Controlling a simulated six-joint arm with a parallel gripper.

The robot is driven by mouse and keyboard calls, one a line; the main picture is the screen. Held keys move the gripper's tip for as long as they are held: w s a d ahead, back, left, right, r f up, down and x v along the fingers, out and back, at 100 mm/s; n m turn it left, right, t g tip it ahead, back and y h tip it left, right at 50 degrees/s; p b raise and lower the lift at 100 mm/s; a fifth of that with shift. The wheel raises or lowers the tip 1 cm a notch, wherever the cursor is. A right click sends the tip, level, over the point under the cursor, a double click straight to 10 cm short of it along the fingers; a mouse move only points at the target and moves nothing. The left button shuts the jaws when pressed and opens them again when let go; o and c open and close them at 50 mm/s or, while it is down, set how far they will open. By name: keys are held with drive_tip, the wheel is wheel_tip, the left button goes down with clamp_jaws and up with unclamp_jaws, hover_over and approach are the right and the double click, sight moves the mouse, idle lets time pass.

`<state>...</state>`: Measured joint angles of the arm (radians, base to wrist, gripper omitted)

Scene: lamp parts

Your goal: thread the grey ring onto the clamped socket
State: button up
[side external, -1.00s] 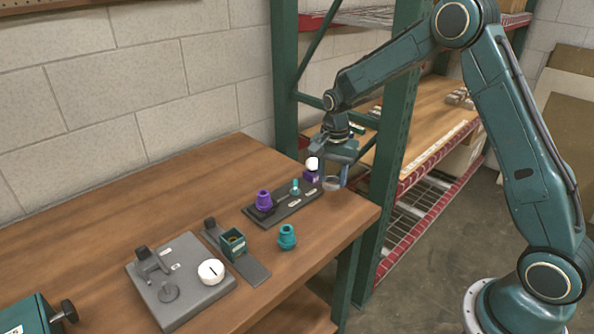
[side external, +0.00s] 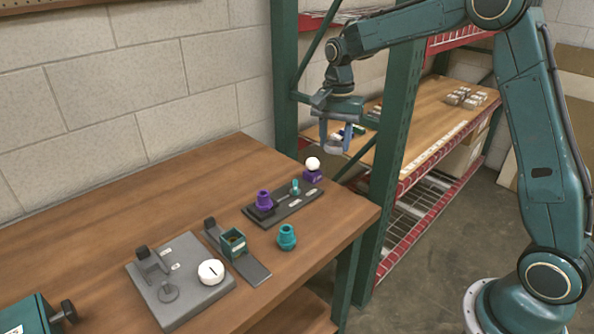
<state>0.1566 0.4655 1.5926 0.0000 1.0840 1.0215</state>
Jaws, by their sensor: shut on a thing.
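My gripper (side external: 336,139) is high above the far right end of the bench, pointing down. It is shut on the grey ring (side external: 335,150), which shows as a pale grey band between the fingertips, clear of everything below. A teal square holder (side external: 233,243) stands on a grey strip base nearer the camera. Something brownish sits inside it, perhaps the clamped socket, but it is too small to be sure. My gripper is well above, behind and to the right of that holder.
A dark tray (side external: 286,209) carries a purple stepped part (side external: 263,200) and a small teal part. A white ball on a purple block (side external: 312,174) stands behind it. A loose teal part (side external: 287,237) stands on the bench. A grey fixture (side external: 178,285) is front left. A green rack post (side external: 398,130) is right of my gripper.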

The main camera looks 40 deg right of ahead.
idle(0.3)
drive_tip(key=n, duration=0.5)
approach(263, 192)
drive_tip(key=shift+s+a, duration=0.35)
drive_tip(key=shift+s, duration=0.05)
drive_tip(key=shift+f, duration=0.3)
drive_tip(key=shift+f, duration=2.25)
drive_tip(key=shift+f, duration=0.1)
drive_tip(key=shift+f, duration=1.25)
drive_tip(key=shift+f, duration=0.65)
idle(0.4)
